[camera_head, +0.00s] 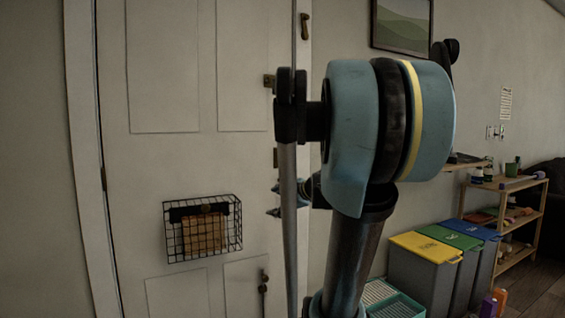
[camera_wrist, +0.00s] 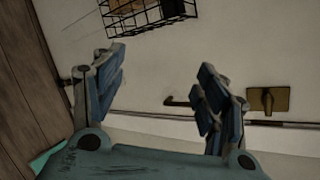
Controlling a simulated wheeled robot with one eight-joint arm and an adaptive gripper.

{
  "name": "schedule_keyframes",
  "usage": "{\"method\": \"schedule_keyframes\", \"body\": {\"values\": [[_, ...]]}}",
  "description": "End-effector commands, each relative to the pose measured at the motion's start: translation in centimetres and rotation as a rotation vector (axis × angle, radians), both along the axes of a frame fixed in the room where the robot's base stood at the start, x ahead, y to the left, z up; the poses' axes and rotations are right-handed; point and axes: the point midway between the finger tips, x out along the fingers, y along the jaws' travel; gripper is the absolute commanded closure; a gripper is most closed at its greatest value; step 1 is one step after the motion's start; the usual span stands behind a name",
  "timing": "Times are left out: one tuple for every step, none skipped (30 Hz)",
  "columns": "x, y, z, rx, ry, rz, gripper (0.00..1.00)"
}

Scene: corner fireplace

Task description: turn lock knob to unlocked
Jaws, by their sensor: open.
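The lock knob (camera_wrist: 267,98) is a small turn piece on a square brass plate at the right of the wrist view.
A wire basket (camera_head: 203,228) hangs on the door. Bins (camera_head: 425,265) and a wooden shelf (camera_head: 520,220) stand at right.

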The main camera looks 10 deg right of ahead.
Motion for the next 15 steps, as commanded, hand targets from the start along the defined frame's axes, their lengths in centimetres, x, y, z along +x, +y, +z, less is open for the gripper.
{"method": "schedule_keyframes", "body": {"values": [[2.3,-1.1,1.8,0.122,0.004,-0.077,0.33],[3.6,-1.8,2.9,0.202,0.008,-0.125,0.33],[5.2,-2.8,4.3,0.31,0.012,-0.184,0.33],[6.4,-3.6,5.3,0.389,0.016,-0.224,0.33],[7.4,-4.4,6.2,0.465,0.02,-0.263,0.33],[8.7,-5.5,7.3,0.564,0.026,-0.309,0.33],[9.6,-6.4,8.1,0.631,0.03,-0.34,0.33],[10.3,-7.2,8.7,0.696,0.034,-0.366,0.33],[11.3,-8.2,9.5,0.775,0.039,-0.399,0.33],[11.8,-8.9,9.9,0.827,0.042,-0.42,0.33],[12.4,-9.5,10.4,0.873,0.045,-0.437,0.33],[12.9,-10.3,10.8,0.926,0.049,-0.456,0.33],[13.2,-10.7,11.1,0.959,0.05,-0.468,0.33],[13.5,-11.1,11.3,0.987,0.052,-0.477,0.33],[13.8,-11.5,11.5,1.016,0.054,-0.487,0.33]]}}
